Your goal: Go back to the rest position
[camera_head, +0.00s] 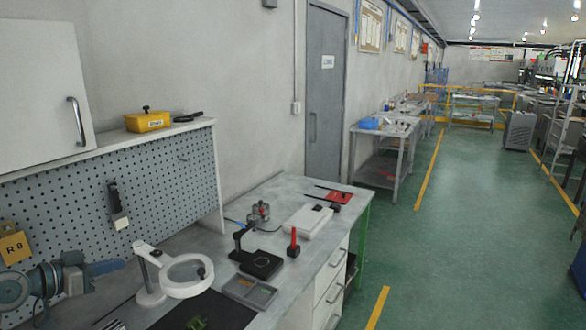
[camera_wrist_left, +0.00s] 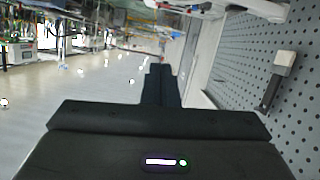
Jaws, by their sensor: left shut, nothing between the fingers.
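My right gripper is in neither view.
The grey workbench (camera_head: 205,240) holds a white magnifier lamp (camera_head: 184,273), a dark stand (camera_head: 260,263), a grey tray (camera_head: 249,291) and a dark mat (camera_head: 225,312). The pegboard (camera_head: 150,180) rises behind it. Open green floor (camera_head: 455,240) lies to the right.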

